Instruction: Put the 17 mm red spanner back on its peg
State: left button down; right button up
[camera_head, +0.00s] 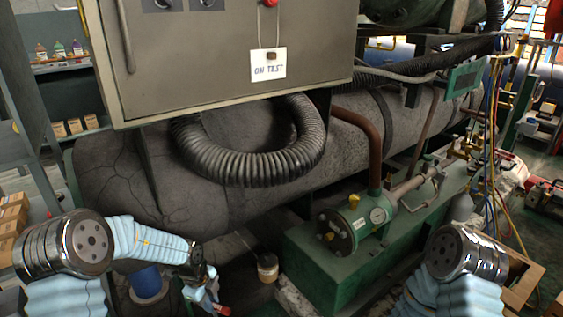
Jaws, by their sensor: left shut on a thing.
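My left gripper (207,291) is low in the view, left of centre, pointing down and to the right. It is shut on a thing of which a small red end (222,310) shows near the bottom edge. It looks like the red spanner, but most of it is hidden and no size mark can be read. The peg cannot be made out in this view. My right arm comes in at the lower right, and its gripper is out of the picture.
A grey cabinet (215,70) with an "ON TEST" card (268,66) overhangs a large dark cylinder. A black ribbed hose (250,165) loops below it. A green pump unit (345,235) stands right of my left gripper. A small jar (267,267) is between them. Shelves (70,64) line the left.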

pick_arm(q)
jog(key=shift+g, duration=0.5)
